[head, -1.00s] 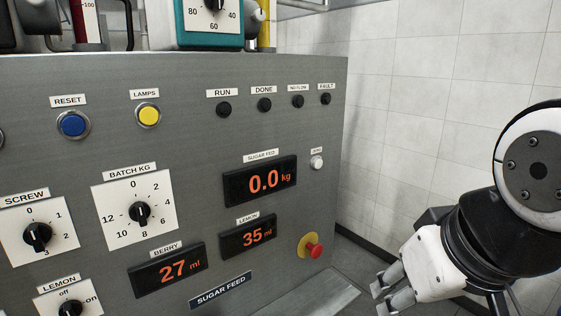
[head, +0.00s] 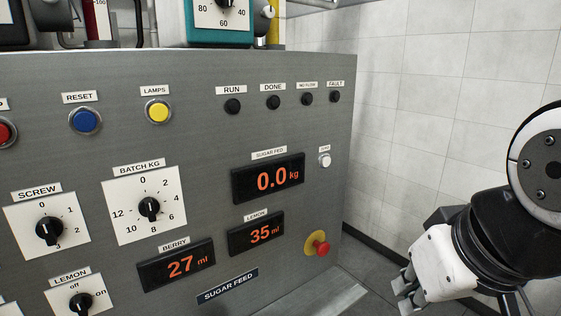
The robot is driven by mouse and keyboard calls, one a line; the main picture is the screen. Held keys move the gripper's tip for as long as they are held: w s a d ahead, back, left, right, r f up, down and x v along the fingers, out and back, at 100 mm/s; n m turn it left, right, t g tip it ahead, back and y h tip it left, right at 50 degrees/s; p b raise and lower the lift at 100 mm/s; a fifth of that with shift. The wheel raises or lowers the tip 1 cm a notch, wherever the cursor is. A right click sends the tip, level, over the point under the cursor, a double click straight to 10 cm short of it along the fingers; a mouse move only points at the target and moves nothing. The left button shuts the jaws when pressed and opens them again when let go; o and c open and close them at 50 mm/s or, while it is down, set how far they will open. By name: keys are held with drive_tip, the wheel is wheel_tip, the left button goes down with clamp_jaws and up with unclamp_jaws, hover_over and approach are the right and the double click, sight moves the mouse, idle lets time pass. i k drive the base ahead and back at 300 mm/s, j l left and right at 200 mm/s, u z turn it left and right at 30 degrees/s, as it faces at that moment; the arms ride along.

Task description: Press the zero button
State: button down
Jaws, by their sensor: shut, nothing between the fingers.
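The zero button (head: 324,160) is a small white round button near the right edge of the grey panel (head: 215,140). A small label above it is too blurred to read with certainty. It sits right of the sugar fed display (head: 267,178), which reads 0.0 kg. My gripper (head: 404,296) is at the lower right, shut and empty. It is below and to the right of the button, apart from the panel, with its fingers pointing down and left.
A red emergency-type knob on a yellow base (head: 317,244) juts out below the button. A lemon display (head: 256,233) reads 35 ml and a berry display (head: 176,265) 27 ml. Dark lamps (head: 272,102) line the panel top. A tiled wall (head: 430,90) stands at right.

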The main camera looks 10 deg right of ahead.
sight(325, 160)
drive_tip(key=l+u, duration=0.3)
drive_tip(key=u, duration=0.2)
drive_tip(key=l+u, duration=0.45)
drive_tip(key=k+l+u, duration=0.1)
drive_tip(key=u, duration=0.4)
